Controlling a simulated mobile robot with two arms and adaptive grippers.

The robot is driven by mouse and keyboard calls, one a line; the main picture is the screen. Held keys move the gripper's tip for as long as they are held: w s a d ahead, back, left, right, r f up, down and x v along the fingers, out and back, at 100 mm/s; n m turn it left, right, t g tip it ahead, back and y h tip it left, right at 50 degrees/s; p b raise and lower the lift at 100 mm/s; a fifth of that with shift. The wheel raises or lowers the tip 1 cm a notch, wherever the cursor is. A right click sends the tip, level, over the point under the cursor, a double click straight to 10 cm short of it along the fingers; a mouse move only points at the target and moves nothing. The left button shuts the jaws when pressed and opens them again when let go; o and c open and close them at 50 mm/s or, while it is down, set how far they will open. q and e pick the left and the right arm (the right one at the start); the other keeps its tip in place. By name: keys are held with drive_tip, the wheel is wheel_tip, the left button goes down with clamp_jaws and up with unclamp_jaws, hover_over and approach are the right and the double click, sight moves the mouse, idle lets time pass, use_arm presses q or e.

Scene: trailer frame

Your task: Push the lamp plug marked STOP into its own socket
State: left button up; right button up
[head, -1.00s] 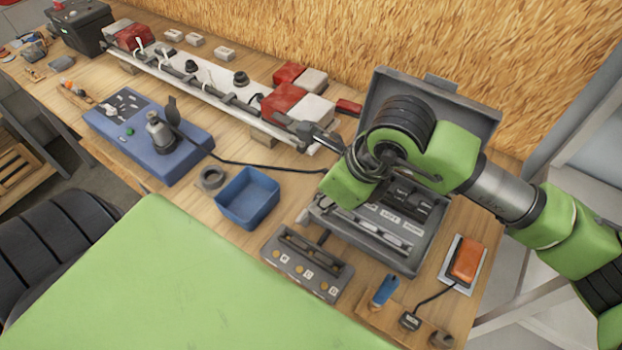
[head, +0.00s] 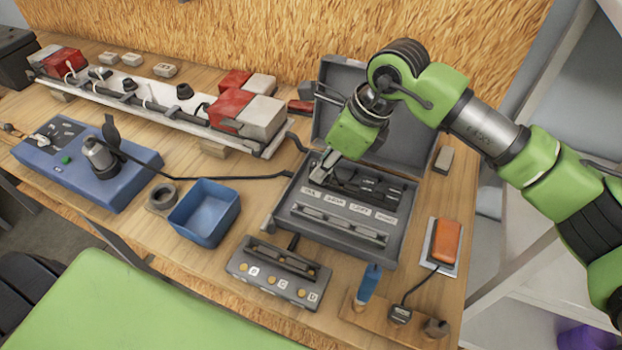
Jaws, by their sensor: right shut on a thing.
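My right gripper (head: 322,172) points down into the open grey case (head: 345,255), at the left end of a row of black plug-like blocks (head: 368,185). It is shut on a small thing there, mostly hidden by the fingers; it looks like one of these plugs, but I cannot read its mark. A row of white labels (head: 335,202) lies in front of the blocks, too small to read surely. A slotted strip (head: 340,225) lies nearer. The lamp board (head: 150,110) with red and white lamps (head: 245,115) stands at the back. My left gripper is out of view.
The case lid (head: 340,75) stands open behind. In front is a small grey box with lettered sockets (head: 272,278). A blue tray (head: 205,215) and a blue device (head: 95,165) stand left. An orange switch (head: 446,241) and a wooden holder (head: 370,315) stand right.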

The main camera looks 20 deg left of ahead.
drive_tip(key=w+d+f+b, duration=0.1)
drive_tip(key=w+d+b, duration=0.1)
drive_tip(key=w, duration=0.5)
drive_tip(key=shift+f, duration=0.25)
drive_tip(key=shift+d, duration=0.1)
drive_tip(key=shift+w+f+b, duration=0.2)
drive_tip(key=shift+f+b, duration=1.7)
drive_tip(key=shift+f, duration=0.1)
drive_tip(key=shift+f+b, duration=0.35)
drive_tip(key=shift+b, duration=0.15)
drive_tip(key=shift+f, duration=0.1)
drive_tip(key=shift+f+b, duration=0.55)
drive_tip(key=shift+b, duration=0.1)
